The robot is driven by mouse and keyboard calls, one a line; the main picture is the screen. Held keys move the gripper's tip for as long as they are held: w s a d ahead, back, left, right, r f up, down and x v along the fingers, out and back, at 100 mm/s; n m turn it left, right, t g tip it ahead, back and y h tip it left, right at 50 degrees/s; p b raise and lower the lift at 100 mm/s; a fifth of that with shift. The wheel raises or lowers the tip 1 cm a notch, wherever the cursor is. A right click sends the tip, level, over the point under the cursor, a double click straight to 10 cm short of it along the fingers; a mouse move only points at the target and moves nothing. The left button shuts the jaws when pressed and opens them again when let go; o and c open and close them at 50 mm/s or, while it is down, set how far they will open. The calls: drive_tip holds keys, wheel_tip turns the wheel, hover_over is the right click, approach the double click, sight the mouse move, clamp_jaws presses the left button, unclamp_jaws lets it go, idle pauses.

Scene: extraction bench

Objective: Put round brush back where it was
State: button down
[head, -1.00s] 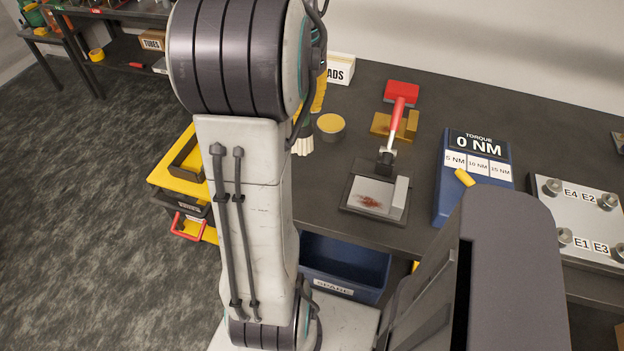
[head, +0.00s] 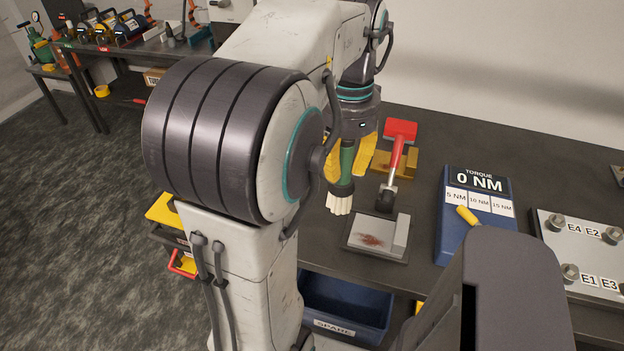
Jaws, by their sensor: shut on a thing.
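The round brush (head: 342,187) has a green handle, a dark collar and pale bristles pointing down. My gripper (head: 349,163) has yellow fingers and is shut on the green handle. The brush hangs nearly upright, left of the rust-stained plate (head: 375,229). I cannot tell how far the bristles are above the bench. My gripper and arm hide part of the bench behind the brush.
A red-handled tool (head: 397,160) rests on a brass block (head: 409,169) close to the right of the brush. A blue torque box (head: 452,222) and bolted plate (head: 550,231) stand further right. A blue SPARE bin (head: 349,324) sits below the bench's front edge.

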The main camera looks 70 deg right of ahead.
drive_tip(key=w+d+f+p, duration=0.3)
drive_tip(key=w+f+p, duration=0.3)
drive_tip(key=f, duration=0.2)
drive_tip(key=shift+w+f, duration=0.15)
drive_tip(key=shift+w, duration=0.15)
drive_tip(key=shift+f, duration=0.2)
drive_tip(key=c, duration=1.1)
unclamp_jaws()
drive_tip(key=shift+r, duration=0.2)
